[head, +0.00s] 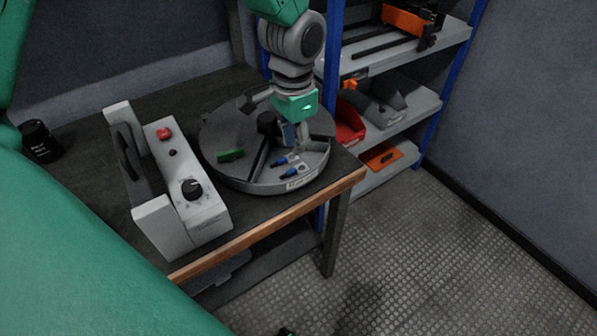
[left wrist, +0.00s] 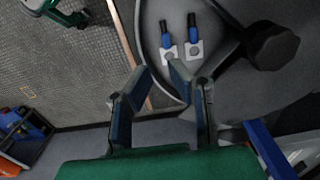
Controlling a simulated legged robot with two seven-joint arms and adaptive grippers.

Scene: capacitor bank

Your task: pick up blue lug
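Two blue lugs with pale flat ring ends lie side by side in the round grey tray (head: 245,185). One lug (head: 281,161) is farther back and the other lug (head: 290,173) nearer the front; in the left wrist view they are a lug (left wrist: 166,40) and another lug (left wrist: 193,36). My left gripper (head: 296,140) reaches down over the tray, just behind the lugs in the head view. In the left wrist view the left gripper (left wrist: 160,72) is open and empty, its fingertips near the lugs' ring ends. A dark green part at that view's top left may be my right gripper; its fingers are unclear.
A black knob (left wrist: 272,46) stands at the tray's centre with dividers. A green piece (head: 231,155) lies in another compartment. A grey control box (head: 185,200) stands left of the tray. Blue-posted shelves (head: 433,105) with bins stand right of the table. The floor in front is open.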

